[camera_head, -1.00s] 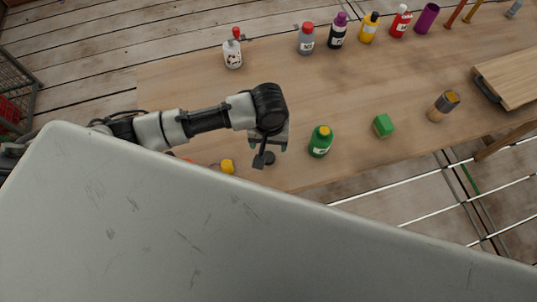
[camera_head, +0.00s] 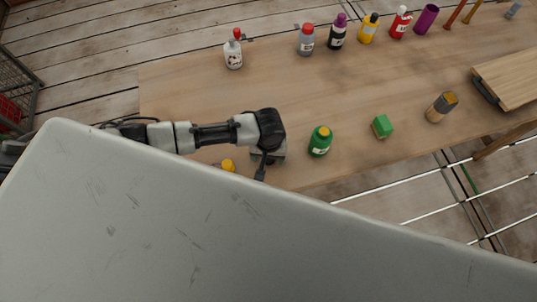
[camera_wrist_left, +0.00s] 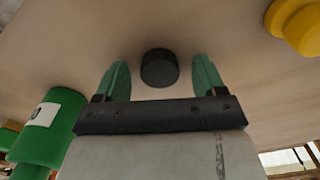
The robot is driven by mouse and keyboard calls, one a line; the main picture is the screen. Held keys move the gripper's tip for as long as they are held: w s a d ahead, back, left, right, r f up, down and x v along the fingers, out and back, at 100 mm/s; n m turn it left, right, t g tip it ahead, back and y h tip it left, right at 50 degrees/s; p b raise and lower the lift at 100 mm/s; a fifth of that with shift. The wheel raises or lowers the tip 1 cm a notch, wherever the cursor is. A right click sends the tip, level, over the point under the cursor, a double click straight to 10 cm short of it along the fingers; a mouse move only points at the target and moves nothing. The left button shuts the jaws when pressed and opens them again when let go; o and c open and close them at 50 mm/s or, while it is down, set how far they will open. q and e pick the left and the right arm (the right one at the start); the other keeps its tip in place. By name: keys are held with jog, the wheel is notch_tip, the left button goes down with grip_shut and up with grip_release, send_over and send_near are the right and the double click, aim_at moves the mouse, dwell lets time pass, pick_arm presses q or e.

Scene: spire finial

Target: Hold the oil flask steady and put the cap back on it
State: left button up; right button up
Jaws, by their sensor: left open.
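A small round black cap (camera_wrist_left: 159,68) lies on the table, between and just beyond the fingertips of my left gripper (camera_wrist_left: 160,78) in the left wrist view. The green fingers are open and apart from the cap. In the head view my left gripper (camera_head: 264,164) points down near the table's front edge and hides the cap. A green bottle with a yellow top and white label (camera_head: 320,141), possibly the oil flask, stands upright to its right. It also shows at the left of the left wrist view (camera_wrist_left: 50,128). My right gripper is not in view.
A yellow object (camera_head: 228,165) sits left of my gripper. A green block (camera_head: 382,126) and an amber-and-grey jar (camera_head: 441,107) stand farther right. Several bottles, including a white one (camera_head: 233,55), line the back. A large grey surface covers the foreground. The table's middle is clear.

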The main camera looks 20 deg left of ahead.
pick_arm(q)
jog(key=shift+f, duration=0.1)
jog(key=c, duration=1)
notch_tip(320, 180, up, 10)
jog(key=shift+r+b, duration=0.1)
jog(key=shift+b, duration=0.25)
